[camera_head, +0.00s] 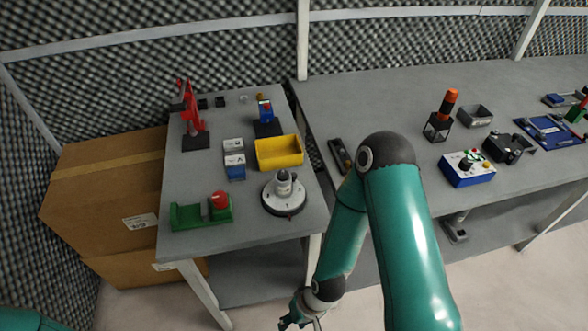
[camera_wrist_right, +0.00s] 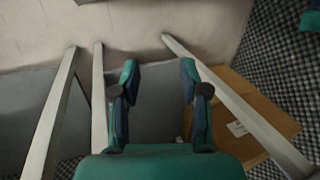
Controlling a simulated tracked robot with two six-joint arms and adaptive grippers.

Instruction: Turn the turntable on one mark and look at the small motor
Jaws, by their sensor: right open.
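The turntable (camera_head: 284,209) is a round pale disc on a dark base, near the front right of the left table. The small motor (camera_head: 284,184), a grey upright piece, seems to stand on it. Marks on the disc are too small to read. My right gripper (camera_head: 300,322) hangs low at the bottom of the head view, below table height and apart from the turntable. In the right wrist view, its two fingers (camera_wrist_right: 160,88) are spread with nothing between them. My left gripper is out of view; only a bit of my left arm shows at the bottom left corner.
A yellow bin (camera_head: 279,164) stands just behind the turntable. A green cradle with a red ball (camera_head: 219,200) is to its left. A red stand (camera_head: 193,110) is farther back. The right table (camera_head: 380,85) holds a control box (camera_head: 467,177). Cardboard boxes (camera_head: 105,180) flank the left table.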

